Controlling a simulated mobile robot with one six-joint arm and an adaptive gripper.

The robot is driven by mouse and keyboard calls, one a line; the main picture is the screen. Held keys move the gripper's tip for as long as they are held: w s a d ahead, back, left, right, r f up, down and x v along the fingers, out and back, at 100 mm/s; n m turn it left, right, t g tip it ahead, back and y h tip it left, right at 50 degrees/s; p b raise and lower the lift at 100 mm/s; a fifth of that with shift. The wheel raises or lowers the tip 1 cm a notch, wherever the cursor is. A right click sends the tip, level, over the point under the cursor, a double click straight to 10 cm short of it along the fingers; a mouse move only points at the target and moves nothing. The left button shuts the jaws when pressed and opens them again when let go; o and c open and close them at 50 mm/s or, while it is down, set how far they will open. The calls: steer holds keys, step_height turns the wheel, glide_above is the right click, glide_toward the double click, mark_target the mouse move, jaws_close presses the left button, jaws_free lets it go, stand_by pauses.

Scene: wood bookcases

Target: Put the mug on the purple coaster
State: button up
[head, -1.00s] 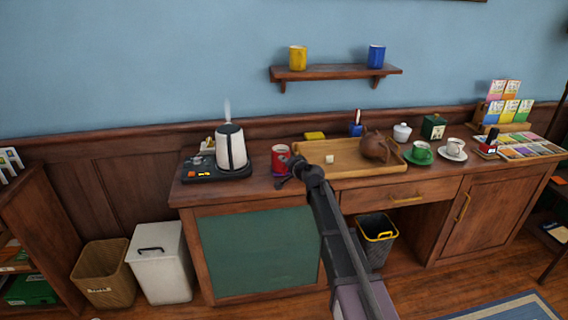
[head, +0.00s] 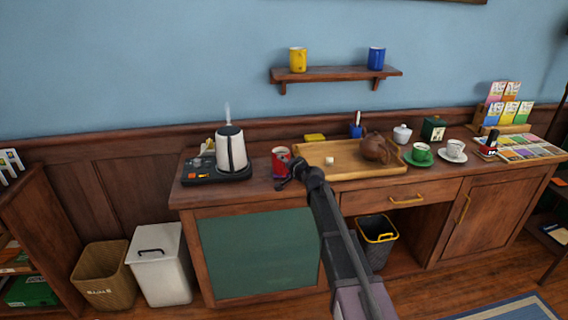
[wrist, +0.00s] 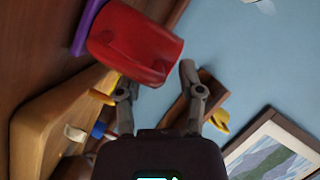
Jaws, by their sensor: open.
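The red mug (head: 280,156) stands near the front edge of the wooden counter, between the kettle and the tray. In the wrist view the mug (wrist: 135,45) fills the upper left, with the purple coaster (wrist: 86,24) at its base. The mug appears to stand on the coaster. In the head view my gripper hides most of the coaster. My gripper (head: 287,180) is just in front of the mug, low on its side.
The kettle (head: 231,149) stands on its dark base left of the mug. The wooden tray (head: 340,165) with a teapot (head: 373,148) lies close on the right. Cups on saucers stand farther right. A shelf (head: 335,73) above holds a yellow mug (head: 298,60) and a blue mug (head: 376,58).

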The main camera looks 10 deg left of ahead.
steer(key=p+v, duration=0.2)
steer(key=v, duration=1)
steer(key=shift+f, duration=0.1)
stand_by(0.4)
steer(key=s+d+f+n+g+h, duration=0.1)
steer(key=s+d+f+g+h, duration=0.2)
steer(key=s+d, duration=0.3)
steer(key=s+d+f+n+g+h, duration=0.2)
steer(key=s+d+f+g, duration=0.3)
steer(key=s, duration=0.8)
steer(key=s+d+f+n+g+h, duration=0.1)
steer(key=s+d+f+g+h, duration=0.3)
steer(key=s+d, duration=0.5)
step_height(320, 180, down, 2)
steer(key=shift+s+f, duration=0.25)
steer(key=shift+s, duration=0.2)
